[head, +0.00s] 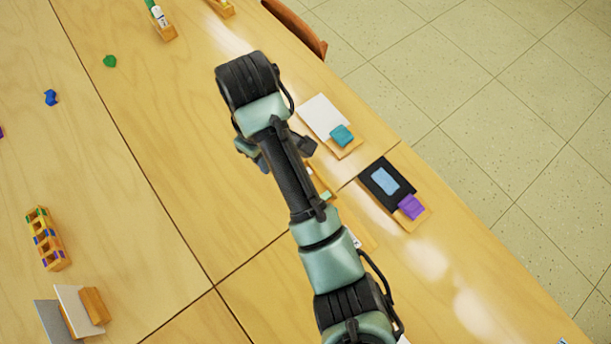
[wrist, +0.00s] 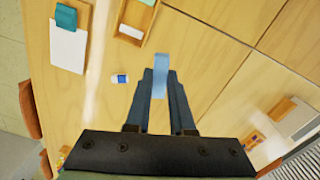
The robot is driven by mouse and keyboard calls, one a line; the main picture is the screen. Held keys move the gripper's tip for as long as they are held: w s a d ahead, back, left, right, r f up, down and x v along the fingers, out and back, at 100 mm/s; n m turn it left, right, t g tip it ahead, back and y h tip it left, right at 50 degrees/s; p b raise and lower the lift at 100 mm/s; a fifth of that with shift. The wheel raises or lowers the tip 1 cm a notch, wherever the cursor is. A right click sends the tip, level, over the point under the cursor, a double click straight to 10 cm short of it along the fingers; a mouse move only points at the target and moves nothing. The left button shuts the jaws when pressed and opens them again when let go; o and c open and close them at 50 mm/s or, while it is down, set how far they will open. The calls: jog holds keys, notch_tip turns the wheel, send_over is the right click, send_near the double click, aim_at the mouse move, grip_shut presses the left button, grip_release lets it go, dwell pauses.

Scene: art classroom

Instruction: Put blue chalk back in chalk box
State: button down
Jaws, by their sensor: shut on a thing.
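My gripper (wrist: 160,88) is shut on the blue chalk (wrist: 161,72), a light blue stick that stands out between the fingertips in the wrist view. The chalk box (wrist: 146,38), a shallow wooden tray, lies on the table beyond the fingertips, with a white piece and a pale green piece in it. The held chalk is apart from the box in the picture; its height above the table is hard to tell. In the head view my arm hides most of the box, and the blue chalk cannot be made out.
A small white-and-blue block (wrist: 119,78) lies left of the fingers. A white pad with a teal block (head: 342,136) and a black board with a purple block (head: 411,207) lie near the table's right edge. A wooden rack (head: 48,239) stands at left. Bare tabletop (head: 170,150) lies between.

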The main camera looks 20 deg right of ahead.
jog(key=d+f+n+b, duration=0.8)
jog(key=n+b, duration=0.4)
jog(key=n, duration=0.2)
jog(key=shift+s+d+f+b, duration=0.2)
jog(key=shift+s+f+b, duration=0.15)
jog(key=shift+f, duration=0.25)
notch_tip(320, 180, down, 10)
jog(key=b, duration=0.3)
jog(key=shift+r, duration=0.15)
jog(key=shift+f, duration=0.25)
jog(key=c, duration=0.8)
grip_release()
